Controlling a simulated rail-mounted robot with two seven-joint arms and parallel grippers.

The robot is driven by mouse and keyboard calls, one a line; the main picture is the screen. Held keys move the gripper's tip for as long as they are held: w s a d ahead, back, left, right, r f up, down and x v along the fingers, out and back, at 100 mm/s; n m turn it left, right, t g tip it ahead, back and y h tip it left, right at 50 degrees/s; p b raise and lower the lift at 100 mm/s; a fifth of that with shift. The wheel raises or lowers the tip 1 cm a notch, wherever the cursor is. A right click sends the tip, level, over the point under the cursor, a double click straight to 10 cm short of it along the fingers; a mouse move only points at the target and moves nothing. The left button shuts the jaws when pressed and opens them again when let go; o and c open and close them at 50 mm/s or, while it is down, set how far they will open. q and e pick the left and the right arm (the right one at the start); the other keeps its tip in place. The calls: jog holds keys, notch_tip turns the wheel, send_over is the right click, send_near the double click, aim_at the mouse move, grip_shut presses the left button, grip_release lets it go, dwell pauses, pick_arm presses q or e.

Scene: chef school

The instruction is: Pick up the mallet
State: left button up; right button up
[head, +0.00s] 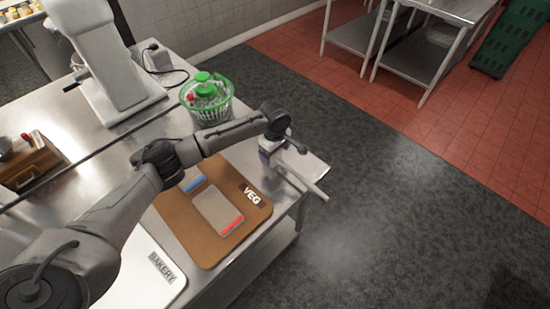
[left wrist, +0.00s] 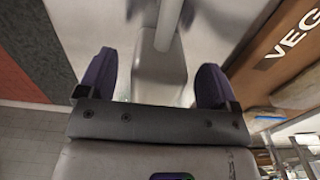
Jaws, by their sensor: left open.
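The pale grey mallet (head: 307,184) lies near the right corner of the steel bench, its handle reaching out past the bench edge in the head view. In the left wrist view the mallet's blocky head (left wrist: 158,68) shows between my two purple fingers, with the handle running up to the top of the picture. My left gripper (head: 272,156) is open over the mallet head, with a gap visible on each side of it. My forearm and wrist hide part of the mallet in the head view. My right gripper does not show.
A white BAKERY board (head: 140,285) and a white mixer (head: 105,60) are to the left. Open floor lies to the right.

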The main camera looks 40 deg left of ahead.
pick_arm(q)
jog(key=shift+f, duration=0.2)
jog(key=shift+c, duration=0.2)
jog(key=c, duration=1.2)
